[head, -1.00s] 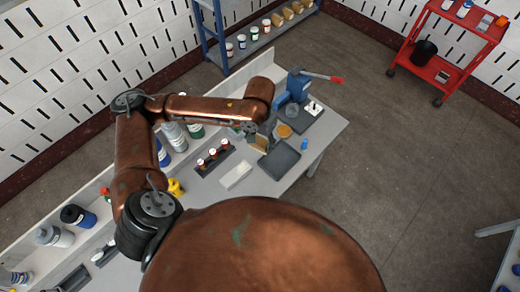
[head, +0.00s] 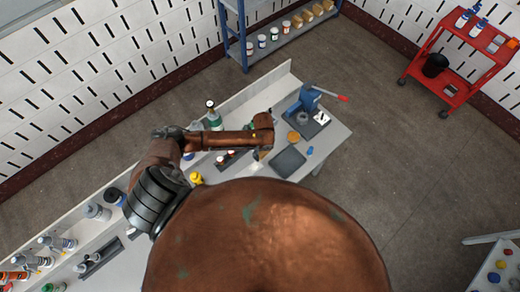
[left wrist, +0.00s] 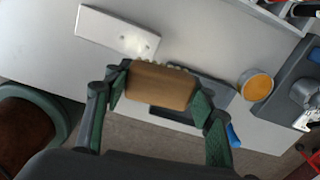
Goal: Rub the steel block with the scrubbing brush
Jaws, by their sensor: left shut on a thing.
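My left gripper (left wrist: 160,90) is shut on the scrubbing brush (left wrist: 160,86), a brown wooden block with pale bristles along its far edge in the left wrist view. In the head view the brush (head: 263,156) shows small below the end of my left arm, near the pale block. The steel block seems to be the pale, flat bar (left wrist: 118,30) with small holes, lying on the bench at upper left of the wrist view. The brush appears apart from it there; the height between them is hard to tell. My right gripper is not in view.
A dark tray (head: 288,161) lies right of the brush. An orange round tin (left wrist: 256,86), a small blue item (head: 310,150) and a blue press with a red handle (head: 309,99) are further right. Bottles (head: 213,117) and a small rack (head: 226,159) stand left and behind.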

